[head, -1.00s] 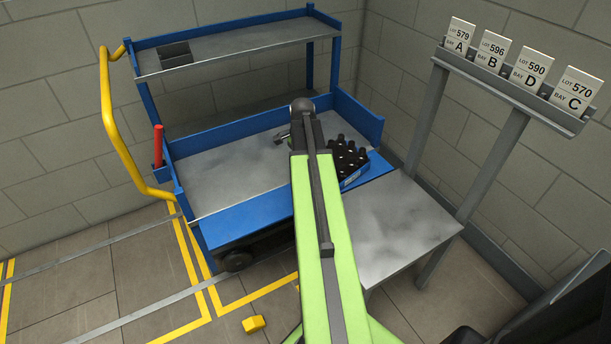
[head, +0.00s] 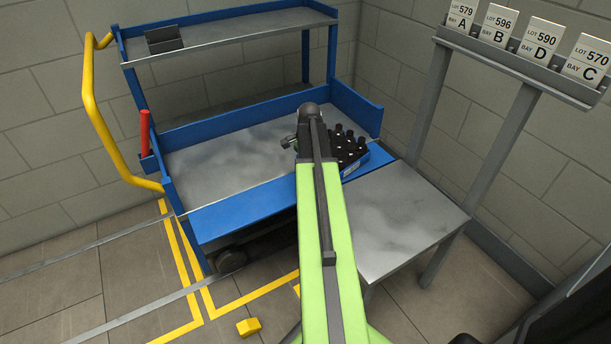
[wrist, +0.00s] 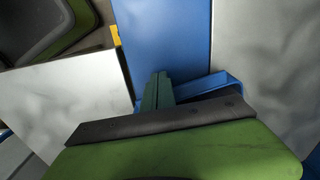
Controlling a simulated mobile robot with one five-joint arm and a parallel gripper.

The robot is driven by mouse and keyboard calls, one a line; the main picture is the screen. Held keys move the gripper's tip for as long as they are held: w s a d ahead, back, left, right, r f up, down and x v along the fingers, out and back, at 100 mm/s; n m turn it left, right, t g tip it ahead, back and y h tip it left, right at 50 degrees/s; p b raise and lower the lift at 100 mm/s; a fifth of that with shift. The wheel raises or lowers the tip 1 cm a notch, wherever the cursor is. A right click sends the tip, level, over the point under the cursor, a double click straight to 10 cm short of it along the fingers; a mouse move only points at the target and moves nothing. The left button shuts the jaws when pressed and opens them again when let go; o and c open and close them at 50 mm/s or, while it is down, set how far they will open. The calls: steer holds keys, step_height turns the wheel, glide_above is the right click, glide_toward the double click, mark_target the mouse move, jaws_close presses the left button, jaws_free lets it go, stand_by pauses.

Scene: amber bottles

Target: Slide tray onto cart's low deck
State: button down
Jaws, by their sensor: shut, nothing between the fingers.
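The blue tray (head: 378,158) holds several dark bottles (head: 350,150). It sits at the right end of the blue cart, over the blue front flap between the low deck (head: 235,150) and the steel table (head: 405,220). My arm hides the tray's left part. My gripper (head: 289,142) is at the tray's left, over the deck side. In the wrist view my gripper (wrist: 158,85) is shut and empty, its fingertips beside a tray wall (wrist: 222,84) and over the blue flap (wrist: 168,35). I cannot tell whether they touch the tray.
Bay signs (head: 540,45) stand on posts at right. The deck's left and middle are clear.

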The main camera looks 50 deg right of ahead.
steer(key=shift+d, duration=0.1)
steer(key=d, duration=0.2)
steer(key=shift+s+d, duration=0.3)
steer(key=shift+d, duration=0.05)
steer(key=shift+a, duration=0.1)
